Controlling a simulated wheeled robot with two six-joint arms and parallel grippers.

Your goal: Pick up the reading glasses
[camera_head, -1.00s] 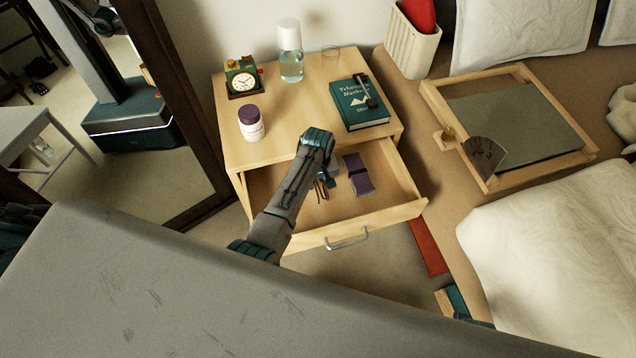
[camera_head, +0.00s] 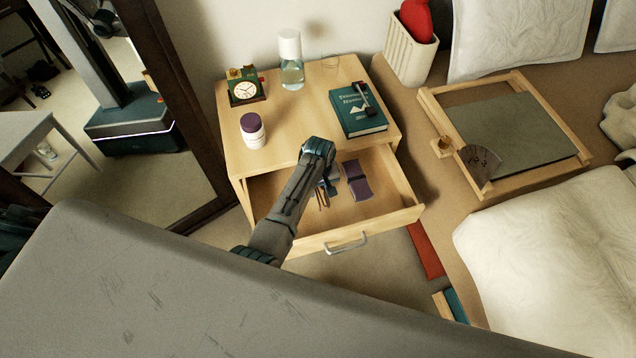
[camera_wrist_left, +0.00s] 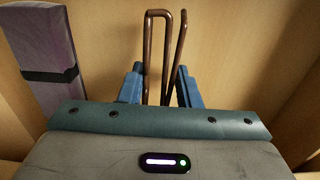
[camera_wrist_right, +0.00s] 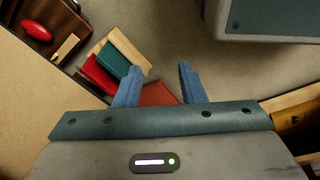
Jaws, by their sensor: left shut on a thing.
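The reading glasses (camera_wrist_left: 148,55) have thin brown frames and show in the left wrist view as bent rods between the fingers. My left gripper (camera_wrist_left: 158,88) is shut on them, inside the open drawer. In the head view my left gripper (camera_head: 328,186) reaches down into the drawer (camera_head: 385,209), and the glasses (camera_head: 321,199) show only as thin brown lines beside it. The lenses cannot be made out. My right gripper (camera_wrist_right: 160,86) is open and empty above the floor beside some books.
A purple case (camera_head: 357,181) with a dark band lies beside the glasses in the drawer. The nightstand (camera_head: 300,120) holds a clock (camera_head: 245,90), pill bottle (camera_head: 252,131), clear bottle (camera_head: 291,65) and teal book (camera_head: 358,112). A bed tray (camera_head: 540,165) is at right.

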